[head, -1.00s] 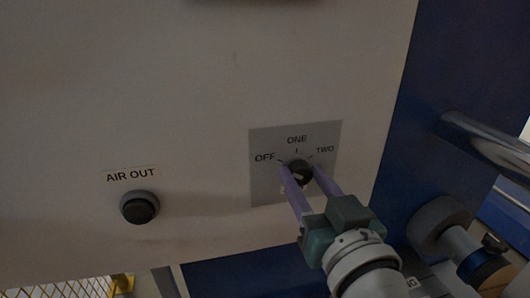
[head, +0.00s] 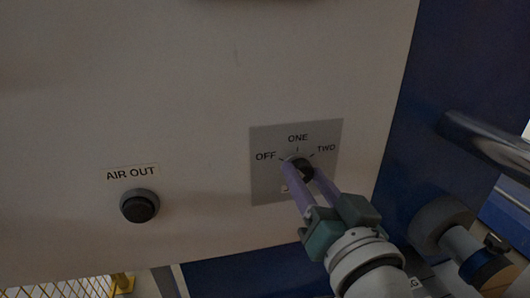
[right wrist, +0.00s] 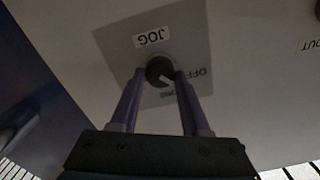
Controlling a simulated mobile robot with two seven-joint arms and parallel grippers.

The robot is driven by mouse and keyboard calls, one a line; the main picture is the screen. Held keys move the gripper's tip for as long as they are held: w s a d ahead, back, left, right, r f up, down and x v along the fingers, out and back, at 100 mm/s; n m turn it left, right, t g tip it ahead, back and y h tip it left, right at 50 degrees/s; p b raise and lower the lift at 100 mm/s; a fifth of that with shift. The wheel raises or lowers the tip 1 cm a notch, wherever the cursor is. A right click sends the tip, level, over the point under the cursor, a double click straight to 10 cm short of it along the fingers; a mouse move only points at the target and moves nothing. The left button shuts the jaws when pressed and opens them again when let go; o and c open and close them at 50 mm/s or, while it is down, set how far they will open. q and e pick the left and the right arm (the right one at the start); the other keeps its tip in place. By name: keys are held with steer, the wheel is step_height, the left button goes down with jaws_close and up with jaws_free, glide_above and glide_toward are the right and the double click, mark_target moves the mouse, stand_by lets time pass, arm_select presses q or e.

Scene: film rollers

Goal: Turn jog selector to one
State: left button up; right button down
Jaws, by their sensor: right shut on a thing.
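The jog selector is a round black knob (head: 303,170) on a grey plate (head: 265,185) marked OFF, ONE and TWO. My right gripper (head: 305,171) has its two purple fingers on either side of the knob and is shut on it. In the right wrist view the knob (right wrist: 159,70) sits between the fingertips, below the JOG label. Its white pointer line slants down and right, toward the OFF and ONE lettering. The exact mark it meets is hard to tell. In the head view the fingers partly hide the knob and the JOG label. My left gripper is not in view.
A black AIR OUT button (head: 139,206) sits on the pale panel to the left of the plate. A metal rail (head: 485,148) and a blue panel (head: 425,110) are at the right. Yellow mesh (head: 70,290) shows at the lower left.

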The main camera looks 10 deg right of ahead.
steer(key=m, duration=0.4)
steer(key=shift+d+f+m+b, duration=0.1)
steer(key=shift+m+b, duration=0.2)
steer(key=shift+b, duration=0.1)
steer(key=m, duration=0.2)
steer(key=shift+m, duration=0.4)
steer(key=shift+m+b, duration=0.35)
steer(key=shift+m, duration=0.15)
steer(key=shift+c, duration=1.9)
jaws_free()
